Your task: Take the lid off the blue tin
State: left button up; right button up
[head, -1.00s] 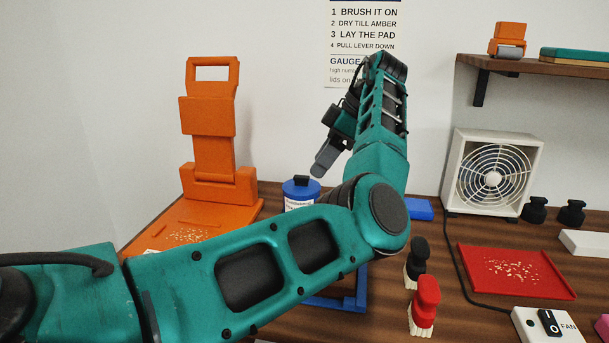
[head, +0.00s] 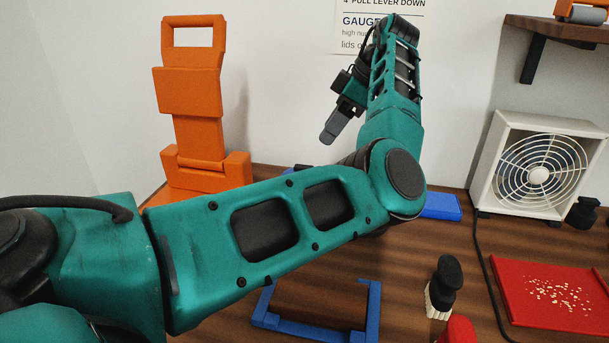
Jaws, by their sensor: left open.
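The blue tin (head: 303,167) is almost wholly hidden behind my left arm; only a small dark and blue bit of its top shows above the arm link. My left gripper (head: 331,132) is open and empty, above and a little right of the tin, and apart from it. Its fingers point down and to the left. My right gripper is not in view.
An orange lever press (head: 190,95) stands at the left. A blue frame (head: 310,329), a blue block (head: 441,206), a black-handled brush (head: 446,280), a red tray (head: 520,321) and a white fan (head: 488,165) are on the wooden counter. A shelf (head: 560,30) is at upper right.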

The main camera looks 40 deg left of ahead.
pick_arm(q)
jog(key=x, duration=1)
jog(key=shift+s+b, duration=0.15)
jog(key=shift+b, duration=0.25)
jog(key=shift+c, duration=0.5)
grip_shut()
